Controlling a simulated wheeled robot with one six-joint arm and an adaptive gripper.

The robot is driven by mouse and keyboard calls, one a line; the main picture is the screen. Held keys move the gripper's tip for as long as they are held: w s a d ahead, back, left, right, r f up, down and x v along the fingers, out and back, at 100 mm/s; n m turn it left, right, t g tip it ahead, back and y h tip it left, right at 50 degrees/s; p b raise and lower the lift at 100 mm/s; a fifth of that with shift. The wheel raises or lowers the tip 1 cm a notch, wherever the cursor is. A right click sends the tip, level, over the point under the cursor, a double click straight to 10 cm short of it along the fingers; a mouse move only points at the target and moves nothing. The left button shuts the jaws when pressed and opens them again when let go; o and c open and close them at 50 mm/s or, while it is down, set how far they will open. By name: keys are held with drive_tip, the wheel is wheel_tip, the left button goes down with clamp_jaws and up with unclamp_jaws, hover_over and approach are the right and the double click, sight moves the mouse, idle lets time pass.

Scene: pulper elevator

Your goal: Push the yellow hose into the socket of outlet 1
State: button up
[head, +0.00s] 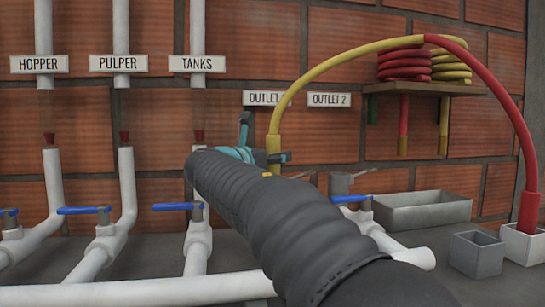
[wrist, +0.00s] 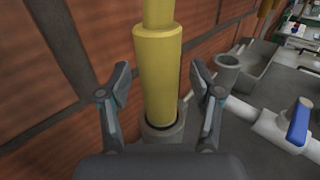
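The yellow hose (head: 274,128) arches up from my gripper (head: 264,140) and joins a red hose at the top. In the wrist view, its thick yellow end (wrist: 158,75) stands upright between the two fingers of my gripper (wrist: 160,85), with a gap on each side. My gripper is open around it and not touching it. The hose's lower end is at the mouth of a grey socket (wrist: 163,137), with a dark ring around it; how deep it sits I cannot tell. In the head view my arm hides this socket. The "OUTLET 1" label (head: 262,98) is partly covered by the hose.
White pipes with blue valve handles (head: 84,210) run at left and in front. The red hose (head: 528,205) ends in a grey box (head: 522,246). A brick wall stands close behind.

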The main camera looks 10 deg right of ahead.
drive_tip(key=v, duration=1.2)
idle(0.3)
